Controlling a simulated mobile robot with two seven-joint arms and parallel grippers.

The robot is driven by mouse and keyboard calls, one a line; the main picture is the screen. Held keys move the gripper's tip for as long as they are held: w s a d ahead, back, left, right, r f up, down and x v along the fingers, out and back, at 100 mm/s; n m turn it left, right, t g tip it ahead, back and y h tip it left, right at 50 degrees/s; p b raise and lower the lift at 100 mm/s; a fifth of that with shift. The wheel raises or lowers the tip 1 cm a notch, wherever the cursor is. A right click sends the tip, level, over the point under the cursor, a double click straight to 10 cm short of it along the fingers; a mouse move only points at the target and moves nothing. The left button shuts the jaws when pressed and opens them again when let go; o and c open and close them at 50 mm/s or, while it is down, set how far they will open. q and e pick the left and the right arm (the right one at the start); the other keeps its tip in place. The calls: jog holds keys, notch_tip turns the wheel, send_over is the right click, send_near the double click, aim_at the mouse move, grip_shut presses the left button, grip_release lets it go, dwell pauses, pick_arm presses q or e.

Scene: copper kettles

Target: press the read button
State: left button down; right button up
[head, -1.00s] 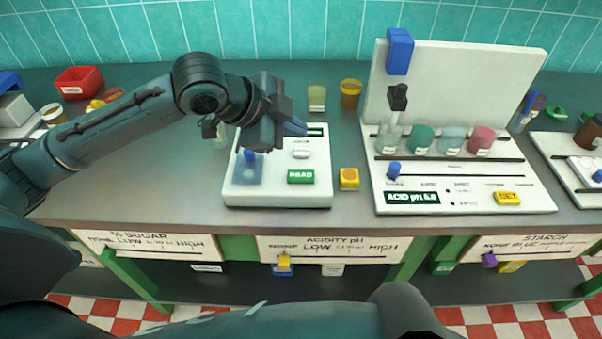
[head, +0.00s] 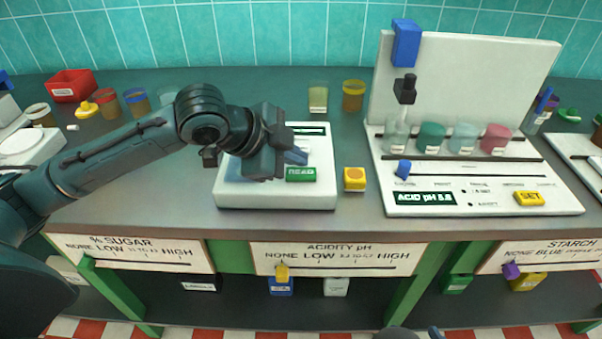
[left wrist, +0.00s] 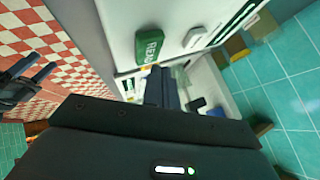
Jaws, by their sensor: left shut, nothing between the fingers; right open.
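The green READ button (head: 301,175) is on the front right of a white instrument box (head: 275,200). My left gripper (head: 297,156) is shut and empty, with its fingertips just behind and above the button in the head view. Its wrist hides the left part of the box. In the left wrist view the READ button (left wrist: 150,45) shows beyond my shut fingers (left wrist: 162,88), with a visible gap between them. My right gripper (left wrist: 25,80) is at the left edge of the left wrist view, fingers apart and empty, over the checkered floor.
A yellow block (head: 354,179) stands just right of the box. Further right is a larger white station (head: 480,203) with several jars and a yellow SET button (head: 528,198). Cups (head: 318,98) stand behind the box. The counter front (head: 190,215) is clear.

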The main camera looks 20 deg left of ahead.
dwell(0.9)
pick_arm(q)
jog(key=shift+f, duration=0.15)
dwell(0.9)
jog(key=shift+f, duration=0.3)
jog(key=shift+f, duration=0.5)
dwell(0.5)
jog(key=shift+r+p, duration=0.1)
jog(key=shift+p, duration=0.2)
jog(key=shift+r+p, duration=0.85)
jog(key=shift+p, duration=0.35)
